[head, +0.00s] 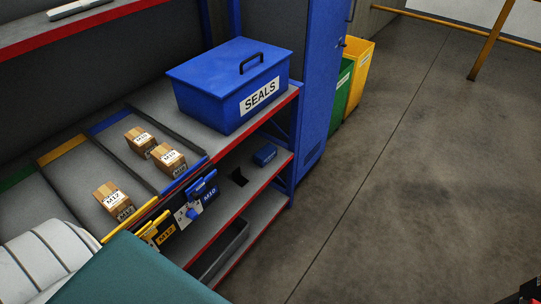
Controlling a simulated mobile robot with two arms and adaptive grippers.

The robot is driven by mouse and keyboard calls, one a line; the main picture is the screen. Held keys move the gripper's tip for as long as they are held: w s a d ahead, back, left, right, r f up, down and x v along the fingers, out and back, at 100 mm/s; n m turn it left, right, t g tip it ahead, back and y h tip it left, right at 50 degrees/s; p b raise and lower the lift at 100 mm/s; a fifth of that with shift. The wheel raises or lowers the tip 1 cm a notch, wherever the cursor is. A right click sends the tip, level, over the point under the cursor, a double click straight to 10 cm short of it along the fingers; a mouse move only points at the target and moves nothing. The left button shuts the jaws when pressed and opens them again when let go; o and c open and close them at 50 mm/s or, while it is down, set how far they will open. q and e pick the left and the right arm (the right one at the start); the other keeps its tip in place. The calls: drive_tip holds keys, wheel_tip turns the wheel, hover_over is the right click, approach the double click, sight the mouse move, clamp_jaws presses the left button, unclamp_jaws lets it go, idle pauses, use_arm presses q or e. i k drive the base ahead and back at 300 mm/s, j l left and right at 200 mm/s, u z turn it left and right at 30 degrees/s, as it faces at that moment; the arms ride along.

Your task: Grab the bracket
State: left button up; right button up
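No part is clearly recognisable as the bracket. A small black angular shape (240,178) lies on the middle shelf, but it is too small and dark to identify. A light grey plate with a blue knob (190,213) sits at the front edge of the upper shelf, between the yellow M12 holder (165,235) and the blue M10 holder (208,192). Neither of my grippers can be made out in the head view. A dark and red fragment shows at the bottom right corner, too cut off to identify.
The blue SEALS box (225,97) stands on the red-edged shelf. Several small labelled cartons (168,158) sit in divided lanes. A small blue item (265,155) lies on the middle shelf. Green (342,98) and yellow (360,65) bins stand behind the blue cabinet (318,95). Floor at right is clear.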

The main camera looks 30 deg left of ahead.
sight(240, 180)
drive_tip(key=i+u, duration=0.2)
drive_tip(key=i, duration=0.3)
drive_tip(key=i+l+u, duration=0.25)
drive_tip(key=i, duration=0.25)
drive_tip(key=j, duration=0.1)
